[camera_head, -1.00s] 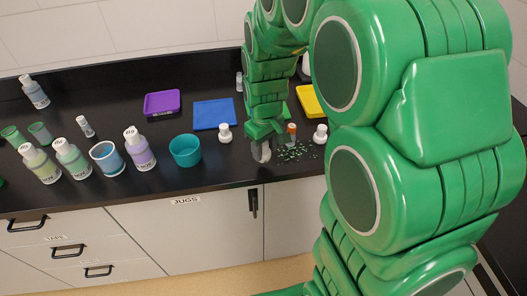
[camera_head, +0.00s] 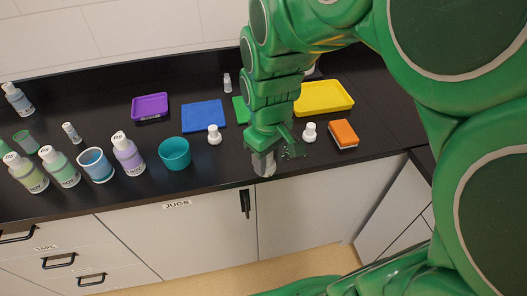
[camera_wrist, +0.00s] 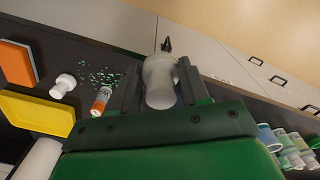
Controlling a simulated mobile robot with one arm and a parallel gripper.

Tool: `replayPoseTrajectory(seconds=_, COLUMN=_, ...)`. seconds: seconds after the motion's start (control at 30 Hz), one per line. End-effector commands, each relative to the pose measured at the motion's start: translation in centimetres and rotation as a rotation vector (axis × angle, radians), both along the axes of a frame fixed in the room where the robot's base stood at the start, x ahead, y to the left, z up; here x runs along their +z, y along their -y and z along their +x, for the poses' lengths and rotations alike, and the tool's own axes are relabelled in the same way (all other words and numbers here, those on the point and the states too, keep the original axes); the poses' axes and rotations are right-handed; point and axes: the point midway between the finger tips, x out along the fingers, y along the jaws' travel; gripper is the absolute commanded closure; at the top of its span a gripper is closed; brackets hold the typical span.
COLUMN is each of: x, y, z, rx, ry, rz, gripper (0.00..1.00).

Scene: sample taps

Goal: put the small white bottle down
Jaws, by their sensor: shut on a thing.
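A small white bottle (camera_wrist: 159,82) is between the two fingers of my gripper (camera_wrist: 158,88) in the wrist view. My gripper is shut on it, and the bottle's narrower end and round shoulder show. In the head view my gripper (camera_head: 263,163) points down at the front part of the black counter (camera_head: 225,172). The held bottle is mostly hidden there by the fingers, and I cannot tell whether it touches the counter. Two similar white bottles stand on the counter, one left of my gripper (camera_head: 214,135) and one right of it (camera_head: 310,132).
A teal cup (camera_head: 174,154) stands left, with bare counter between. Green bits (camera_wrist: 98,76) and an orange-and-white bottle (camera_wrist: 102,100) are beside my gripper. A yellow tray (camera_head: 324,97), an orange sponge (camera_head: 344,134) and a blue mat (camera_head: 204,116) lie nearby. The counter's front edge is close.

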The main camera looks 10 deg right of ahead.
Motion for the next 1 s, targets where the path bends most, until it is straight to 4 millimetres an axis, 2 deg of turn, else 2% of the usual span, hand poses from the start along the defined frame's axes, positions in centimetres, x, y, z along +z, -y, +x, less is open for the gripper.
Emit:
replayPoseTrajectory(seconds=0.27, x=0.7, y=0.1, z=-1.6, rx=0.000, ry=0.000, rz=0.000, gripper=0.85)
replayPoseTrajectory(seconds=0.43, x=1.0, y=0.5, z=-1.0, rx=-0.005, ry=0.001, rz=0.001, gripper=0.85)
replayPoseTrajectory(seconds=0.67, x=1.6, y=2.4, z=2.8, rx=-0.025, ry=-0.001, rz=0.002, gripper=0.85)
replayPoseTrajectory(seconds=1.0, x=2.4, y=6.9, z=9.2, rx=-0.060, ry=0.002, rz=0.002, gripper=0.85)
